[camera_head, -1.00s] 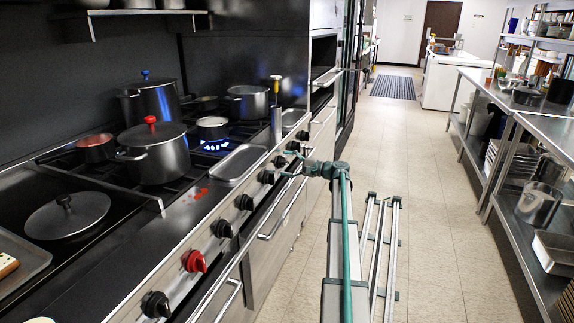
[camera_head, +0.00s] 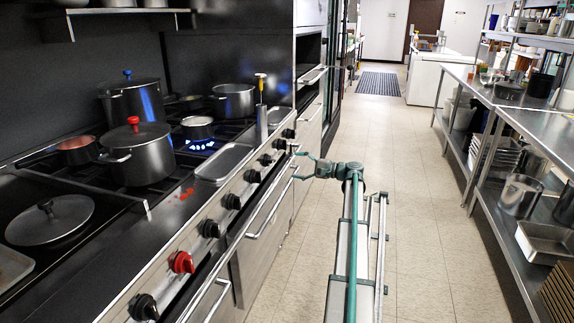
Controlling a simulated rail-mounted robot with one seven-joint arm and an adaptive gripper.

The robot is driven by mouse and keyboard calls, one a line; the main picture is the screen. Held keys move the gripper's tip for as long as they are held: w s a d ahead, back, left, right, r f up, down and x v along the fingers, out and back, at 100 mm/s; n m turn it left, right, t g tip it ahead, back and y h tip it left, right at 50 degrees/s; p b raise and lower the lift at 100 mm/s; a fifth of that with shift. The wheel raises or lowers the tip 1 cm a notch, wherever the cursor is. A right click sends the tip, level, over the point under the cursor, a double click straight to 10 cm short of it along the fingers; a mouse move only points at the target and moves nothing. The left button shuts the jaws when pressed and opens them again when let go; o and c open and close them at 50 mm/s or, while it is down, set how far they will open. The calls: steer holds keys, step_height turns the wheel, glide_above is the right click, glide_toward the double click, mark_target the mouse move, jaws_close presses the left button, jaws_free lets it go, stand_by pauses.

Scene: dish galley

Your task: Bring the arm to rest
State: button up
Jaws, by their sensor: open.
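My gripper (camera_head: 296,165) is at the end of my arm, in the middle of the head view. Its two green-grey fingers point left toward the stove front and are spread apart with nothing between them. The fingertips are near the row of knobs and the long oven rail (camera_head: 268,212); I cannot tell whether they touch. My arm reaches forward over the aisle.
The stove on the left bears a large pot with a red knob (camera_head: 138,156), a tall pot (camera_head: 130,101) and a small pan (camera_head: 197,128) over a blue flame. A steel shelf table (camera_head: 540,125) lines the right. The tiled aisle (camera_head: 424,220) is clear.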

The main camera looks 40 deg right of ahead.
steer(key=shift+v, duration=0.8)
